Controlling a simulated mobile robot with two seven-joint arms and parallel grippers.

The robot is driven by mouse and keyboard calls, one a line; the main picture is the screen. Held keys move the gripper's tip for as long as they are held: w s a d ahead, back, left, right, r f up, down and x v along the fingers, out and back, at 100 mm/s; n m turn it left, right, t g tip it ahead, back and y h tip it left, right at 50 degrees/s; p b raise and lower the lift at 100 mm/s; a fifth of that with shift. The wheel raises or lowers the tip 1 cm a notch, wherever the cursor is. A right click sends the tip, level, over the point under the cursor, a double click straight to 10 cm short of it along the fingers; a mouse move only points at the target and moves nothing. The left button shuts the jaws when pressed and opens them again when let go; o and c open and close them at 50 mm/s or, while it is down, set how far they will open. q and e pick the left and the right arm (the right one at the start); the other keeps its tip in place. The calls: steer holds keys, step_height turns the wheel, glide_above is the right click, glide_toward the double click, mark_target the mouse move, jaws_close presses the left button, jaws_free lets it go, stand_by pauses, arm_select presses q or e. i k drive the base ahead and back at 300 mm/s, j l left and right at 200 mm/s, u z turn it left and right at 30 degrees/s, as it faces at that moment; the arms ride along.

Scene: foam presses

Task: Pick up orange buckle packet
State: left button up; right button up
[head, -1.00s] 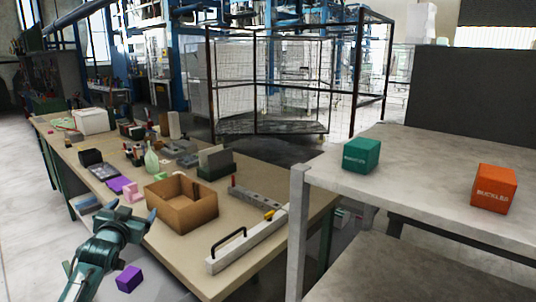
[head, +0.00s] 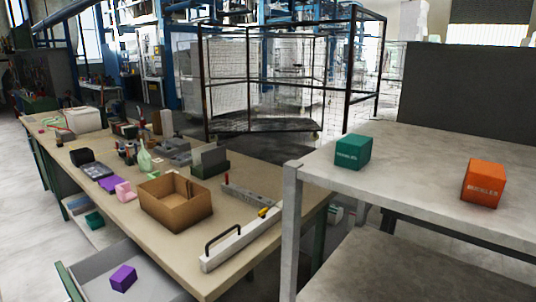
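The orange buckle packet (head: 483,183) is a box-shaped packet with pale lettering on its front. It stands on the upper grey shelf (head: 415,165) at the right of the head view. A teal packet (head: 353,152) stands on the same shelf to its left, with a clear gap between them. Neither of my grippers shows in the head view now.
A long workbench (head: 236,243) at the left carries an open cardboard box (head: 176,202), a long white bar with a black handle (head: 240,238) and several small items. A purple packet (head: 123,278) lies in a grey drawer (head: 92,262) below. A wire cage (head: 290,85) stands behind.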

mark_target(484, 183)
steer(key=z, duration=1.25)
steer(key=l+z, duration=0.55)
